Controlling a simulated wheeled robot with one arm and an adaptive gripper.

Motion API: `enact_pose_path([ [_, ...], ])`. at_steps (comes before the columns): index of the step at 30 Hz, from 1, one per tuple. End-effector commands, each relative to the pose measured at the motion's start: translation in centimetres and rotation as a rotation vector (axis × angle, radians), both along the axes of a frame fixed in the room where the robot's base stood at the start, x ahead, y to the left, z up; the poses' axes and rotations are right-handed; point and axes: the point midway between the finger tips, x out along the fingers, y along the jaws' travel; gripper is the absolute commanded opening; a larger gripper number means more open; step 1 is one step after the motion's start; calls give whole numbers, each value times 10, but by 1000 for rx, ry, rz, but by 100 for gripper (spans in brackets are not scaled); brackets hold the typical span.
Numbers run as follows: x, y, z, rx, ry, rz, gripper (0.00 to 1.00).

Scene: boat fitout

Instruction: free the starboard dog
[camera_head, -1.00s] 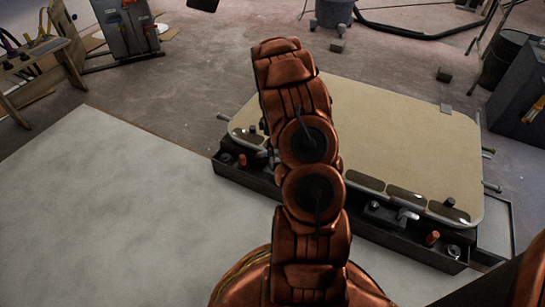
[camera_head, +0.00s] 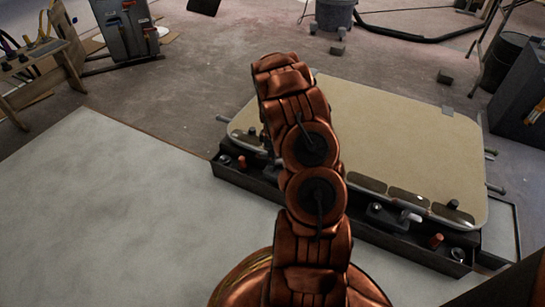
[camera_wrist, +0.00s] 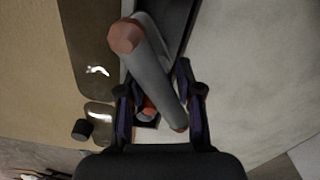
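A beige hatch panel (camera_head: 400,130) lies flat with a dark tray (camera_head: 355,226) along its near edge. A grey dog lever (camera_head: 400,215) shows near the tray's right part. In the wrist view, a grey lever with a copper-coloured end (camera_wrist: 155,65) lies slantwise between the fingers of my gripper (camera_wrist: 161,108). The fingers are apart, with a gap on the left of the lever; the right finger is close to it. Whether it touches is unclear. In the head view my arm hides my gripper and this lever. Which dog is starboard is not marked.
Orange knobs (camera_head: 435,241) sit near both ends of the tray. A black knob (camera_wrist: 82,130) is left of my gripper. A pale flat surface (camera_head: 100,210) lies left of the hatch. A dark cabinet (camera_head: 520,100) stands at the right.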

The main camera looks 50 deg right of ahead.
Motion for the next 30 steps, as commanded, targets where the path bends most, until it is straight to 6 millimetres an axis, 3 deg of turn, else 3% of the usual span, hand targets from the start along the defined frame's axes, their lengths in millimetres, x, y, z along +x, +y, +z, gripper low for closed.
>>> enact_pose_path([
  [8, 0, 0, 0, 1, 1, 0, 0],
  [20, 0, 1, 2, 2, 0, -38, 0],
  [30, 0, 2, 5, 3, 3, -252, 0],
])
